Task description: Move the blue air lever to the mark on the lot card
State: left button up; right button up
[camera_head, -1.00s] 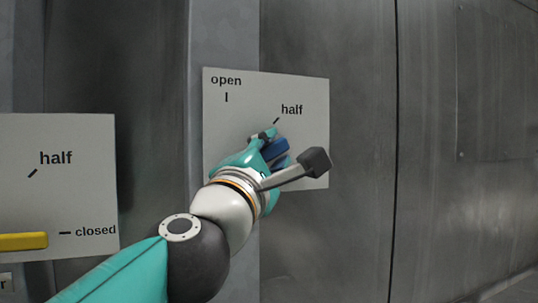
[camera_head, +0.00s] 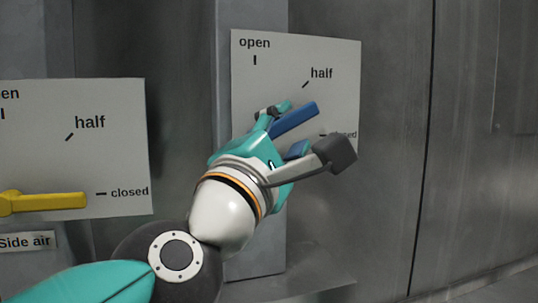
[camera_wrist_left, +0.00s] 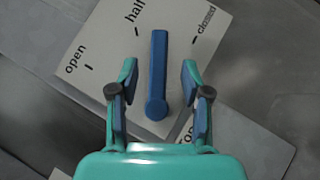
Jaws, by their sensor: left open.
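The blue air lever (camera_head: 296,119) is on a pale plate (camera_head: 345,90) marked open, half and closed. It points up and right, between the half and closed marks. In the left wrist view the lever (camera_wrist_left: 158,65) runs up from its round hub. My left gripper (camera_head: 283,131) is open, with one finger on each side of the lever. In the left wrist view the gripper (camera_wrist_left: 159,70) shows gaps between both fingers and the lever. The gripper hides the lever's hub in the head view. No lot card is visible, and my right gripper is out of view.
A second plate (camera_head: 110,150) at the left holds a yellow lever (camera_head: 45,201), pointing at its closed mark. A "Side air" label (camera_head: 27,241) sits below it. Grey metal wall is bare to the right of the blue lever's plate.

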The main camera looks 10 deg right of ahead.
pick_arm(q)
jog(key=shift+v, duration=2.95)
